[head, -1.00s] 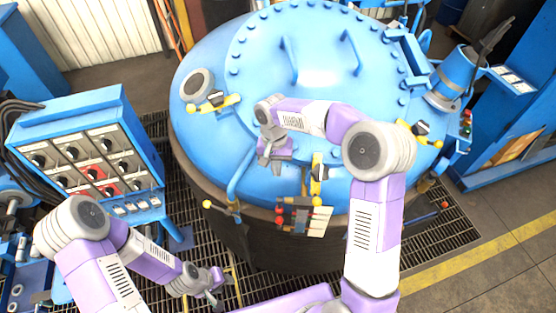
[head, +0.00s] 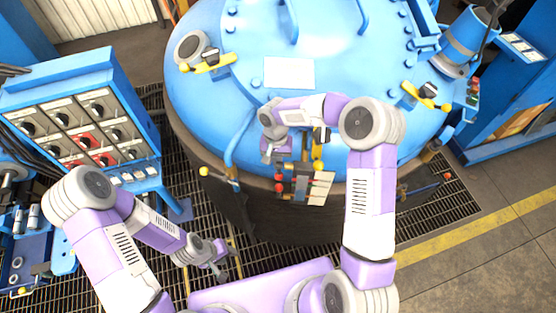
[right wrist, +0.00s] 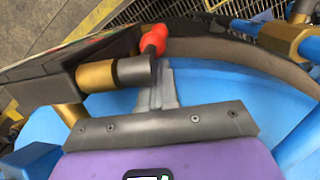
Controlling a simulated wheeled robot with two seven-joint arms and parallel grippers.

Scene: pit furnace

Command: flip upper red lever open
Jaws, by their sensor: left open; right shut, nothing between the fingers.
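A red-knobbed lever (head: 279,187) sits on the small valve block at the furnace's front rim. A second red knob shows just below it, small and partly crowded by the block. In the right wrist view a red lever handle (right wrist: 153,40) stands out from a grey and brass pivot, just beyond my fingertips. My right gripper (head: 271,157) is shut and empty, just above and left of the block; its fingers (right wrist: 160,82) are close to the red handle, and contact cannot be told. My left gripper (head: 222,268) is open and empty, low over the floor grating.
The blue furnace lid (head: 330,85) fills the middle. Yellow-handled clamps (head: 207,64) sit around its edge, and a yellow-knobbed lever (head: 206,172) stands left of the block. A control panel (head: 85,125) stands at the left. Open floor lies at lower right.

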